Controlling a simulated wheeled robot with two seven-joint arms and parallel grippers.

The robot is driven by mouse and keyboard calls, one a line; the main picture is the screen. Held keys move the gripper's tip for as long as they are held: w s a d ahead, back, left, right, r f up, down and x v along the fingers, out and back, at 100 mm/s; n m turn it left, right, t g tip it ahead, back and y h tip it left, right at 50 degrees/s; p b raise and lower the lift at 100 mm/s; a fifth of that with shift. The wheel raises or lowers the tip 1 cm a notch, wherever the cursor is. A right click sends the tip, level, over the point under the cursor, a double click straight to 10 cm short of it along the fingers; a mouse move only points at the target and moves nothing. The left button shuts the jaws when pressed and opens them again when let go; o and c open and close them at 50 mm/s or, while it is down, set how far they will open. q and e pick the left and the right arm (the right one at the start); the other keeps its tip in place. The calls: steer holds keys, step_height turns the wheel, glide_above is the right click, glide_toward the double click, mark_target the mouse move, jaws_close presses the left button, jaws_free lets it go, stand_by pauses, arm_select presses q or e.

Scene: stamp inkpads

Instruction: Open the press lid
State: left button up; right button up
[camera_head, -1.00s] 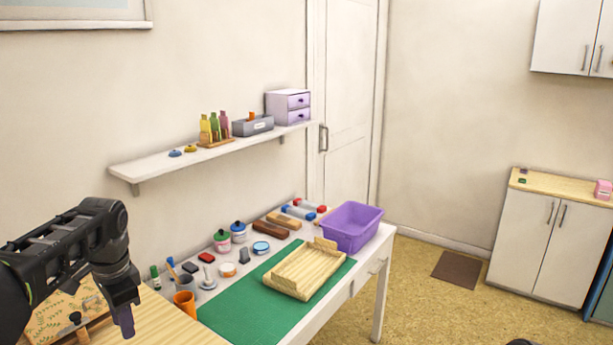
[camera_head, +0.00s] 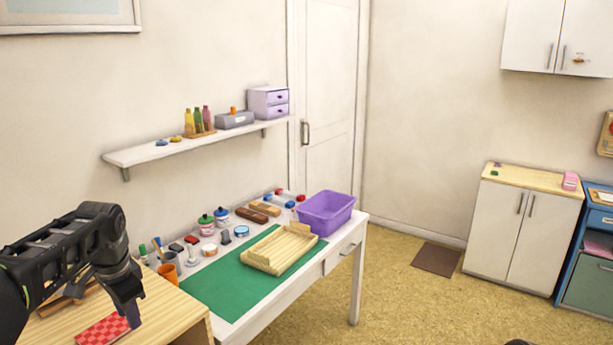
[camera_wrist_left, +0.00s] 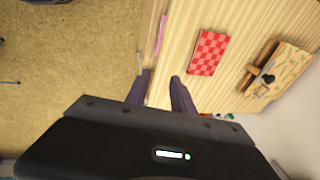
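A floral-patterned board with a black knob, apparently the press lid (camera_wrist_left: 292,66), lies over a wooden base on the light wooden table at the right of the left wrist view. In the head view my arm hides most of it; only a brown wooden edge (camera_head: 56,304) shows. My left gripper (camera_head: 131,316) hangs fingers down over the table, near the red checkered cloth. In the left wrist view its two fingers (camera_wrist_left: 160,84) stand apart with nothing between them. It is apart from the lid. My right gripper is not in view.
A red checkered cloth (camera_head: 103,329) lies on the wooden table (camera_head: 165,312). Beside it a white desk holds a green mat (camera_head: 232,290), a wooden tray (camera_head: 278,249), a purple bin (camera_head: 327,211), an orange cup (camera_head: 169,267) and several jars. Open floor (camera_head: 420,310) lies to the right.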

arm_select(q)
steer(key=w+d+f+n+t+h, duration=0.25)
steer(key=w+d+f, duration=0.35)
steer(key=d+f, duration=0.45)
steer(key=s+d+f+n+h, duration=0.1)
steer(key=s+d+f+n, duration=0.15)
steer(key=d+f, duration=0.4)
steer(key=s+d+f+n+h, duration=0.1)
steer(key=s+d+f, duration=0.25)
steer(key=f, duration=0.55)
steer(key=s+d+f+n+g, duration=0.1)
steer(key=s+d+f, duration=0.2)
steer(key=s, duration=0.6)
steer(key=s+d+f+g, duration=0.2)
steer(key=s+d+f, duration=0.1)
steer(key=s+f, duration=0.4)
steer(key=s+d+f+n+g+h, duration=0.1)
steer(key=s+d+f, duration=0.3)
steer(key=s, duration=0.9)
steer(key=shift+s+f+n, duration=0.25)
steer(key=shift+f+n, duration=0.05)
steer(key=shift+f, duration=0.55)
steer(key=shift+w, duration=0.1)
